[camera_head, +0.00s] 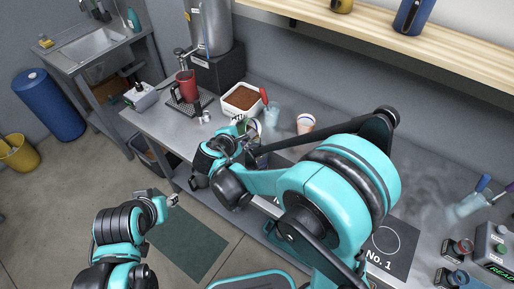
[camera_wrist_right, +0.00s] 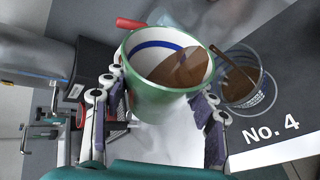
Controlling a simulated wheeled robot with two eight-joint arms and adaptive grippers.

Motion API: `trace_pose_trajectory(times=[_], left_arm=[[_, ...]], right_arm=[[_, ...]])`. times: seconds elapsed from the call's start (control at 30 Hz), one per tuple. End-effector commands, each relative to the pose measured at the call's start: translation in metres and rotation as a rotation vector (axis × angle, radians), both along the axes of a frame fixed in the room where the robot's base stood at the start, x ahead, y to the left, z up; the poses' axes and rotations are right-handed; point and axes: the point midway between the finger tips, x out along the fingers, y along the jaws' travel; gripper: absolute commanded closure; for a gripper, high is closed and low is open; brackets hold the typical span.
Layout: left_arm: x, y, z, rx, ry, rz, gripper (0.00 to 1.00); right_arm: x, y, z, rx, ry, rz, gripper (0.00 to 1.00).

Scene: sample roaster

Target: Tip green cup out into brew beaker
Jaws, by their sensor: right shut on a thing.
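The green cup (camera_wrist_right: 150,100) has a white inside with a blue ring. It is tilted in the wrist view, and brown liquid lies against its right inner side at the rim. My right gripper (camera_wrist_right: 163,108) is shut on the cup, with fingers on both sides; in the head view the gripper (camera_head: 242,133) is over the counter. A clear beaker (camera_wrist_right: 263,98) with brown contents stands right of the cup, beside the "No. 4" label. A brown streak runs from the cup's rim into it. The arm hides this beaker in the head view. My left gripper (camera_head: 173,200) is low, away from the counter; its opening is unclear.
A white tray of brown grounds (camera_head: 241,98), a glass with a red-handled tool (camera_head: 271,118) and a pale cup (camera_head: 305,124) stand behind the gripper. A red jug (camera_head: 186,86) is at left. A wooden shelf (camera_head: 380,40) overhangs the back.

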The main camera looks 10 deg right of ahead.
Motion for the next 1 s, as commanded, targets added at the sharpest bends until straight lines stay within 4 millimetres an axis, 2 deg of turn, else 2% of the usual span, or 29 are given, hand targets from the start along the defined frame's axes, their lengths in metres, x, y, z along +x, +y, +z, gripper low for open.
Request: trace_pose_trajectory(times=[1.0], left_arm=[[0.0001, 0.0, 0.0025, 0.0, 0.0, 0.0, 0.6]], right_arm=[[-0.0003, -0.0006, 0.0035, 0.042, -0.037, 0.0, 0.85]])
